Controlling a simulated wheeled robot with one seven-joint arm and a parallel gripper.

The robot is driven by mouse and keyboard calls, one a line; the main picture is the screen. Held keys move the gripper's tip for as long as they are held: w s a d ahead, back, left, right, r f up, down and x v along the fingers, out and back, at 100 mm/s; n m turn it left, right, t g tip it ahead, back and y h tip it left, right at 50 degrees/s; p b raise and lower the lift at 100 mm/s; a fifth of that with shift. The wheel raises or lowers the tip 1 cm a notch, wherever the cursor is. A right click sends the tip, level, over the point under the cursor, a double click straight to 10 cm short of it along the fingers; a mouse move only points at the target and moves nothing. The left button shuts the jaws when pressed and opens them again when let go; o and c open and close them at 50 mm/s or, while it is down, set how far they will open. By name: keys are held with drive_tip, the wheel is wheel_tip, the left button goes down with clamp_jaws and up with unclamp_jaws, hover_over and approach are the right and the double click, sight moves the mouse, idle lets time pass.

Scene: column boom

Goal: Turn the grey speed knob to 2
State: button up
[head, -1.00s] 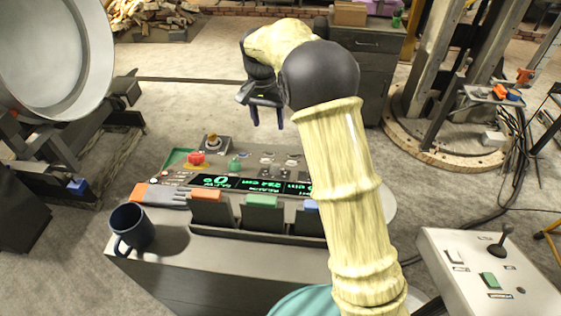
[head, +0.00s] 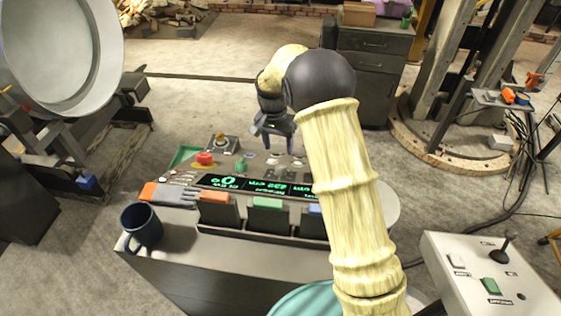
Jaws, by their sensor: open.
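The control panel (head: 175,163) stands on the grey desk below my arm, with a dark display strip (head: 256,187) showing green characters. My gripper (head: 278,150) points down over the panel's rear middle, its two dark fingers apart with nothing visible between them. Small pale and grey fittings (head: 298,163) lie on the panel around and right of the fingertips. The grey speed knob and its setting are too small or too hidden to tell apart there. I cannot tell whether the fingers touch anything. My forearm hides the panel's right end.
On the panel's left are a red button (head: 204,158), a green knob (head: 241,165) and a yellow-topped box (head: 221,141). A joystick console (head: 459,247) stands right.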

sight(280, 166)
drive_tip(key=f+p, duration=0.1)
drive_tip(key=f, duration=0.5)
drive_tip(key=f+p, duration=0.1)
drive_tip(key=f, duration=0.2)
drive_tip(key=shift+s+d+p, duration=0.15)
drive_tip(key=shift+d+p, duration=0.2)
drive_tip(key=c, duration=1)
